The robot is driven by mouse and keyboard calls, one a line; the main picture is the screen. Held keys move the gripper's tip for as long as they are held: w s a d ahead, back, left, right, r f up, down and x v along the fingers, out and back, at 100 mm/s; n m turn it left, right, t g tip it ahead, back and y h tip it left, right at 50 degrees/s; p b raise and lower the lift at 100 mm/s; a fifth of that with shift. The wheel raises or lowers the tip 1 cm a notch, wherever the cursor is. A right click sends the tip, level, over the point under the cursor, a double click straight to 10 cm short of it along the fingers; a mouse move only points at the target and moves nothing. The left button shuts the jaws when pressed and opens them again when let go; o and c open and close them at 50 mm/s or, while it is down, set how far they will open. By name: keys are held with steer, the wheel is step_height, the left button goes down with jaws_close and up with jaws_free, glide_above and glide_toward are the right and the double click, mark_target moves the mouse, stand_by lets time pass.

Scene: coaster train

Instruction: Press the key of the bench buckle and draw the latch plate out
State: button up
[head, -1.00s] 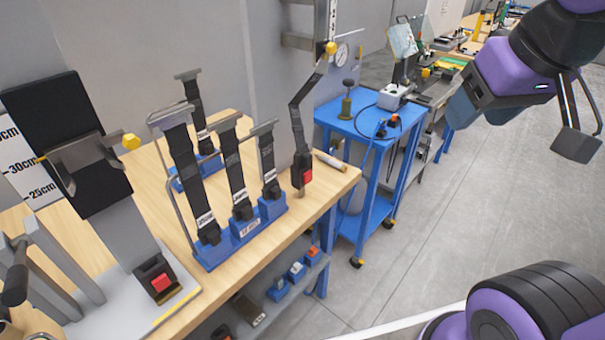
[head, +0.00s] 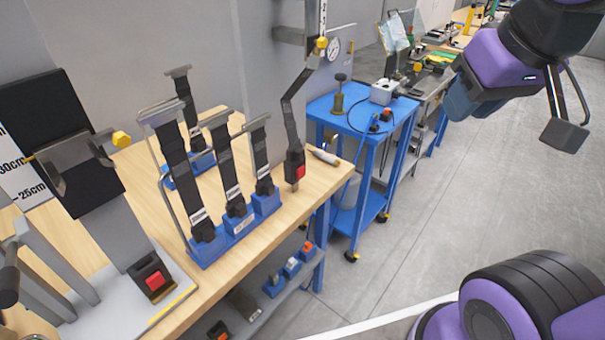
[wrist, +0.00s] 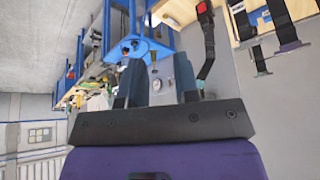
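A black buckle with a red key (head: 154,281) sits at the lower end of a grey upright on a pale base at the left of the wooden bench. Another dark buckle with a red key (head: 299,172) hangs on a black strap at the bench's right end; it also shows in the wrist view (wrist: 203,8). I cannot tell which is the bench buckle, and no latch plate is clear in either. My gripper (head: 462,98) is up at the right, well away from both. In the wrist view its two dark fingers (wrist: 157,85) stand apart with nothing between them.
A blue rack (head: 236,232) with several upright black straps stands mid-bench. A blue trolley (head: 350,120) carrying small devices stands beyond the bench. The grey floor (head: 420,220) at the right is clear.

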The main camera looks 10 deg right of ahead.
jaws_close()
stand_by(1.4)
